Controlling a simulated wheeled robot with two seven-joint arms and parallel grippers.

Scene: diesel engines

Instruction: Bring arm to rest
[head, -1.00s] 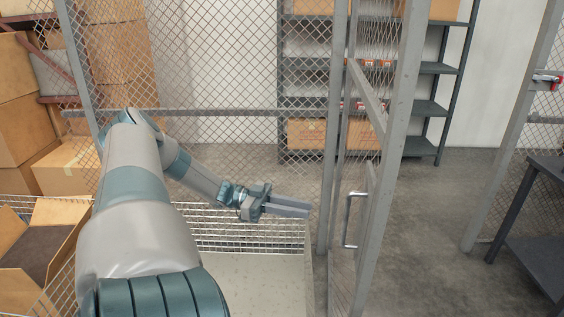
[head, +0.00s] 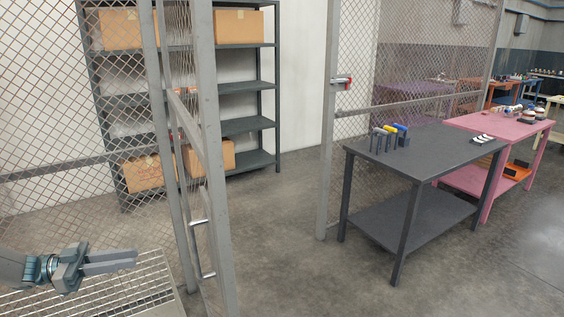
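My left gripper (head: 108,262) is at the lower left of the head view, above the white wire basket (head: 110,292). Its two grey fingers lie close together and point right, with nothing seen between them. Most of my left arm is outside the picture. My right arm and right gripper do not show.
A mesh cage door (head: 205,150) with a handle (head: 200,235) stands open near the gripper. Behind it is a grey shelf (head: 250,127) with cardboard boxes. A dark table (head: 440,150) holding several tools and a pink table (head: 505,127) stand at right. The floor between is clear.

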